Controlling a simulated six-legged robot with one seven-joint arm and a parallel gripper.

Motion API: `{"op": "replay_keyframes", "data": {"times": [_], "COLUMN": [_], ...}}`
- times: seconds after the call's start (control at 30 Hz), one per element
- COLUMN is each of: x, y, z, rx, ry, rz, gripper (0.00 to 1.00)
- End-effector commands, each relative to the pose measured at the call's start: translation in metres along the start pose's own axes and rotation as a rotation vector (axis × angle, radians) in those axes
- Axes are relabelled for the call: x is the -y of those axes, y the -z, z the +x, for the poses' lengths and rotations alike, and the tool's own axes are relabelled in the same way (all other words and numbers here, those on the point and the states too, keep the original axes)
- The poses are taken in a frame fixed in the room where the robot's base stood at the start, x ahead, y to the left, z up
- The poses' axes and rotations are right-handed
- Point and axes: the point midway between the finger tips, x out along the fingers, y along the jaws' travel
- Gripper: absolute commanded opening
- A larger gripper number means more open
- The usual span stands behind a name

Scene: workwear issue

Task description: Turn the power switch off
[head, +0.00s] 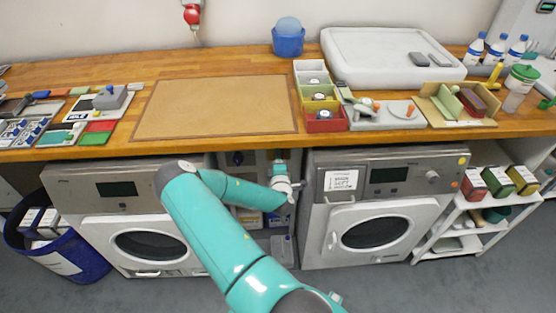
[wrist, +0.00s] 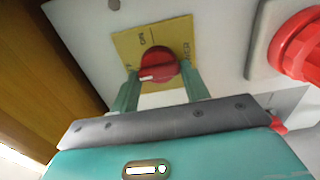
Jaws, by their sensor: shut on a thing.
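The power switch (wrist: 160,61) is a red rotary knob with a white mark on a yellow plate (wrist: 128,45), seen in the wrist view. The plate is fixed to a pale panel and carries small dark lettering, partly hard to read. The knob's white mark is at its lower left edge in this view. My gripper (wrist: 160,86) has one teal finger on each side of the knob and is shut on it. In the head view my gripper (head: 281,166) is under the bench edge, between the two machines. The switch itself is hidden there.
A larger red knob (wrist: 303,45) sits right of the switch in the wrist view. The wooden bench (head: 230,66) overhangs the gap. A left machine (head: 80,190) and a right machine (head: 310,230) flank my arm. Shelves with boxes stand behind it.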

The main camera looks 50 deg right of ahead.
Motion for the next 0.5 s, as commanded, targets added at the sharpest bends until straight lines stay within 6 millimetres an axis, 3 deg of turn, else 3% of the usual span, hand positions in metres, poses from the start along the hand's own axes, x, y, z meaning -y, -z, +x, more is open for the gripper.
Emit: {"op": "replay_keyframes", "data": {"times": [0.43,0.47,0.5], "x": [0.0002,0.0002,0.0002], "y": [-0.0014,-0.0014,-0.0014], "z": [-0.0005,-0.0005,-0.0005], "rx": [0.003,0.003,0.003], "ry": [0.001,0.001,0.001], "rz": [-0.013,-0.013,-0.013], "gripper": [0.23,0.5,0.58]}}
